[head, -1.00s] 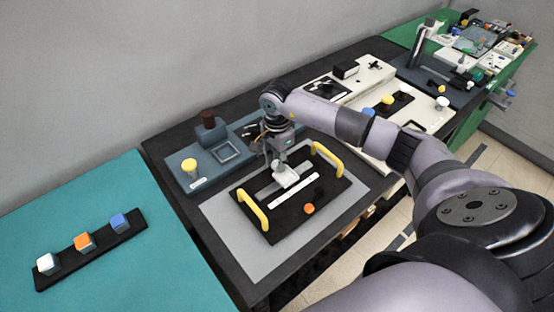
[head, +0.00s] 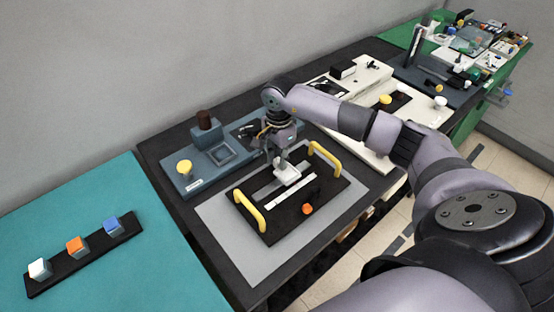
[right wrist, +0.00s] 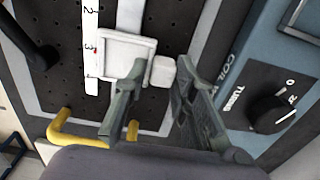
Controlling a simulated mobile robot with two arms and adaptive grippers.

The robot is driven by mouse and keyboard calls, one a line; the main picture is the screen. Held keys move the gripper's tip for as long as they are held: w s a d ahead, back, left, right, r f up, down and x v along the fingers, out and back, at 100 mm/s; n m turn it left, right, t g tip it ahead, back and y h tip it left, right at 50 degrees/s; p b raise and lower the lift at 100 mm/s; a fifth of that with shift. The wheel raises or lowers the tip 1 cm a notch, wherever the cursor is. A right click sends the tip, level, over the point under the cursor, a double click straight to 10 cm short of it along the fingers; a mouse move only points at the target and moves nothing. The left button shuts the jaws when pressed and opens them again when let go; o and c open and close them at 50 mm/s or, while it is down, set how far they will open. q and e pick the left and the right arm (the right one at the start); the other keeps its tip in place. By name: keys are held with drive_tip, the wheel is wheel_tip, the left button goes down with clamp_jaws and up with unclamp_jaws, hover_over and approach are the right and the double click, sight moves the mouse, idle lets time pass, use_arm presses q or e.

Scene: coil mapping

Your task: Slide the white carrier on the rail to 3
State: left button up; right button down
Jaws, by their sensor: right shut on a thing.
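The white carrier (head: 288,174) sits on the grey rail of a black board with two yellow handles. In the right wrist view the carrier (right wrist: 125,52) has a white block (right wrist: 162,70) on its side. My right gripper (right wrist: 161,82) is shut on that block, one finger on each side; it also shows in the head view (head: 282,160). The head view is too small to read the numbers. My left gripper is not in view.
An orange knob (head: 307,209) and yellow handles (head: 250,212) (head: 325,158) stand on the board. A blue-grey panel (head: 208,181) with a dial (right wrist: 275,112) is close by. A black strip with several cubes (head: 75,246) lies on the teal table.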

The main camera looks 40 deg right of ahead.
sight(278, 160)
drive_tip(key=c, duration=1.4)
unclamp_jaws()
drive_tip(key=shift+c, duration=0.2)
wheel_tip(278, 160, up, 12)
